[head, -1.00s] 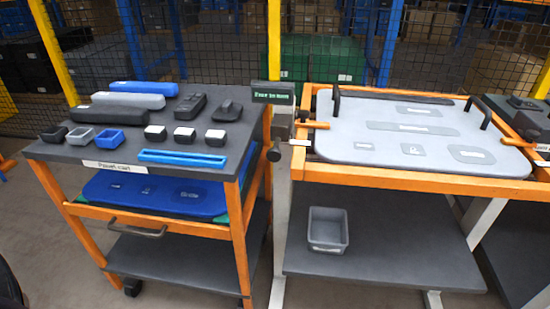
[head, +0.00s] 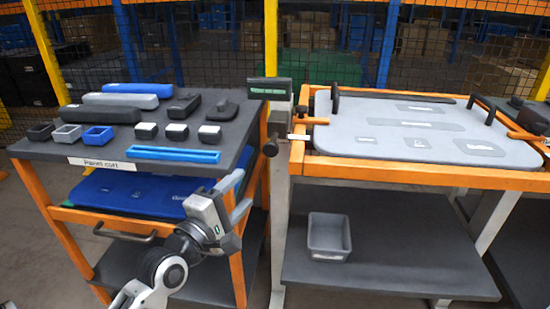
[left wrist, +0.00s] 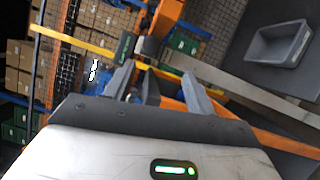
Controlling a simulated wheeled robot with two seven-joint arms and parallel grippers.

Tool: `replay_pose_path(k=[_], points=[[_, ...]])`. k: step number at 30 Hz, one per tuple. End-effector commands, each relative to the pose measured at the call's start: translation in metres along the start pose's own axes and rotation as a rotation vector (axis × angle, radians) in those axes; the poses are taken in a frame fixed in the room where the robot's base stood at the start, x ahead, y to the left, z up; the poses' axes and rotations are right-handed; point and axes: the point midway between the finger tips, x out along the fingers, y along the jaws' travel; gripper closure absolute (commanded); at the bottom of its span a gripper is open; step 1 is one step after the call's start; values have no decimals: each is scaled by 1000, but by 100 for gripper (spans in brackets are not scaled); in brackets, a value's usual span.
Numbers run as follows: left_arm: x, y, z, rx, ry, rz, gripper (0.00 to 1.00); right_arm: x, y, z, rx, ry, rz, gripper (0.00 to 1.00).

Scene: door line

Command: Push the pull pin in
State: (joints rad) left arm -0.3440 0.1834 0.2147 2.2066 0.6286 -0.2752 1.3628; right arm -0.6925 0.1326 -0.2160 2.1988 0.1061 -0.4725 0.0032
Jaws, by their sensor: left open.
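The pull pin appears to be the dark round knob (head: 270,148) on the side of the grey post between the cart and the orange-framed table, below a small dark box with a green display (head: 268,88). How far the pin stands out is too small to tell. My left gripper (head: 240,194) is open, below and left of the knob, in front of the cart's right side and apart from the knob. In the left wrist view its two fingers (left wrist: 158,86) are spread, with the orange frame and post beyond them; the pin is not clear there. My right gripper is not in view.
The panel cart (head: 50,150) at left holds several blocks and small bins, with a blue panel (head: 130,192) below. A grey panel (head: 370,125) lies in the orange frame (head: 420,176). A grey bin (head: 328,236) stands on the lower shelf. Floor between them is narrow.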

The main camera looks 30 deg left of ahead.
Motion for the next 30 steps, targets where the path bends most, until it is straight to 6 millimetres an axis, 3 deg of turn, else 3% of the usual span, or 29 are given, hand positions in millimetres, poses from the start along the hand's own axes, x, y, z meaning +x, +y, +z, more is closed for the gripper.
replay_pose_path(k=[3, 8, 21, 30], points=[[4, 12, -6, -91, 5, 42, 45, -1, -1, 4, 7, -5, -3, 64], [22, 15, -6, -102, 5, 45, 45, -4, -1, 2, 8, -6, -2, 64], [115, 18, -7, -96, 5, 41, 45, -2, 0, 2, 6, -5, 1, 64], [155, 18, -7, -96, 5, 40, 45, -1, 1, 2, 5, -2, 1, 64]])
